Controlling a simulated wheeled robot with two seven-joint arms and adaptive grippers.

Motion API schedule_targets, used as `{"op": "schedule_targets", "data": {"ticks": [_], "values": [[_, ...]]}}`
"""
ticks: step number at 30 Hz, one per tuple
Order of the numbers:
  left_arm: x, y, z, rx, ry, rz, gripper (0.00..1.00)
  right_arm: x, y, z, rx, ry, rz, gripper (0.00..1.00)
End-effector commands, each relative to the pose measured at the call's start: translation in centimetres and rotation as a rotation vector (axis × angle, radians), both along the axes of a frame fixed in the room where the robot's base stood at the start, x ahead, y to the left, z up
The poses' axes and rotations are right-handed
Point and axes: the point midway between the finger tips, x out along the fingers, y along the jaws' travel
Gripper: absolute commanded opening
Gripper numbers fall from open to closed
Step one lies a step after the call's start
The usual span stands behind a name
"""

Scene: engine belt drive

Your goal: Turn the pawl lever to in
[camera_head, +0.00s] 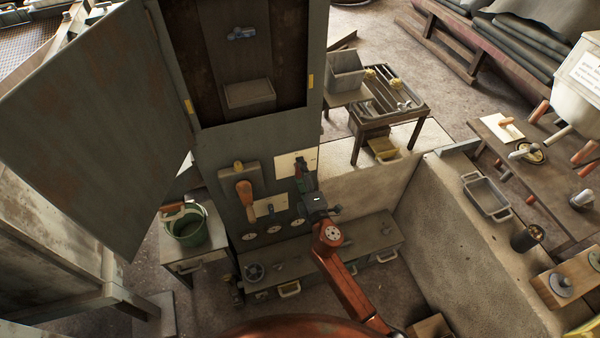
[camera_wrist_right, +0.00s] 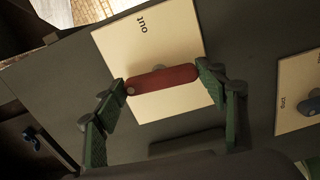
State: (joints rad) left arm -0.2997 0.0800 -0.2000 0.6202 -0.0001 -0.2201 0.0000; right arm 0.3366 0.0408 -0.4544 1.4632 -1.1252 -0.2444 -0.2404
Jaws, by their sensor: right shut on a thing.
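The pawl lever is a red bar (camera_wrist_right: 163,79) on a cream plate (camera_wrist_right: 150,45) marked "out", in the right wrist view. The word appears upside down there, and I see no "in" mark on the bare part. My right gripper (camera_wrist_right: 170,82) has its green-sided fingers at the two ends of the bar and is shut on it. In the head view the cream plate (camera_head: 290,164) is on the front of the grey cabinet (camera_head: 230,150), and my right gripper (camera_head: 301,172) hides the lever. My left gripper is not in view.
A second cream plate (camera_head: 271,205) with a dark knob (camera_wrist_right: 310,105) is close by. A low bench (camera_head: 345,240) stands below. The large cabinet door (camera_head: 95,120) hangs open on the left.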

Motion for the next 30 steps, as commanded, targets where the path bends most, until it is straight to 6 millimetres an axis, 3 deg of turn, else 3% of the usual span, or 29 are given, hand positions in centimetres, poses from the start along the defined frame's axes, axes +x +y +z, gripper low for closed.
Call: {"op": "schedule_targets", "data": {"ticks": [22,23,30], "values": [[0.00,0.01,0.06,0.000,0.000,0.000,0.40,-0.04,0.04,-0.17,-0.089,-0.027,0.001,0.41],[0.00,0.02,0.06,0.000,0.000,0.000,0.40,-0.04,0.04,-0.17,-0.089,-0.027,0.001,0.66],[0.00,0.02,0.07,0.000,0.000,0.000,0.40,-0.02,0.01,-0.10,-0.087,-0.027,0.000,0.82]]}}
